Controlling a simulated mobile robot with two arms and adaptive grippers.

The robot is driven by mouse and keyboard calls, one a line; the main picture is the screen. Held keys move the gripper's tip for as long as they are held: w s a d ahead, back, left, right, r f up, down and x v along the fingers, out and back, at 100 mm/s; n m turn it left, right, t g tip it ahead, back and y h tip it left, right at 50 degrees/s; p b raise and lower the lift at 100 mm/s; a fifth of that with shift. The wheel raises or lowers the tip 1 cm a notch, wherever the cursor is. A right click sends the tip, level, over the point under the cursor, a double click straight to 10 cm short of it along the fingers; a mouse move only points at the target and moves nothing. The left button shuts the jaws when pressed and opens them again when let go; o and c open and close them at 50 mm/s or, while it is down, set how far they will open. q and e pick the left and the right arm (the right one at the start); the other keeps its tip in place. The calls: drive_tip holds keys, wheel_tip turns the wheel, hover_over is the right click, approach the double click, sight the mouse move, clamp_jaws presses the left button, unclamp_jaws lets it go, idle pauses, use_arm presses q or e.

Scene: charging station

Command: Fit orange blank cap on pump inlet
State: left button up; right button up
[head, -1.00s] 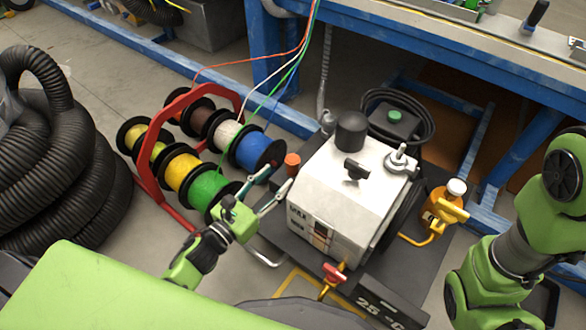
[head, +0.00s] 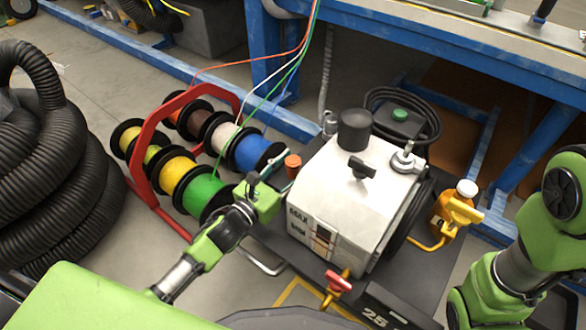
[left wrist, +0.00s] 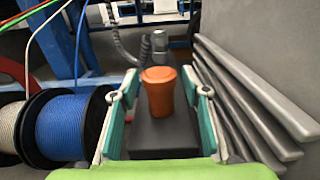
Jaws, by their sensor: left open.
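The orange cap (head: 292,162) stands upright on the dark base plate beside the white pump unit (head: 345,195). My left gripper (head: 278,174) is open just in front of it. In the left wrist view the orange cap (left wrist: 159,88) shows between the two teal-lined fingers of my left gripper (left wrist: 160,100), with gaps on both sides, seemingly just beyond or level with the tips. A grey metal fitting (left wrist: 159,42) stands behind the cap; it also shows in the head view (head: 329,122). I cannot tell which fitting is the inlet. My right gripper is out of view.
Cable spools (head: 205,190) on a red rack (head: 152,140) stand left of the gripper. The pump's grey ribbed side (left wrist: 250,85) is close on the right. A yellow bottle (head: 455,215), red-handled valve (head: 338,282) and blue bench frame (head: 270,50) surround the unit.

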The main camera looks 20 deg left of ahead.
use_arm(q)
drive_tip(key=c, duration=1.1)
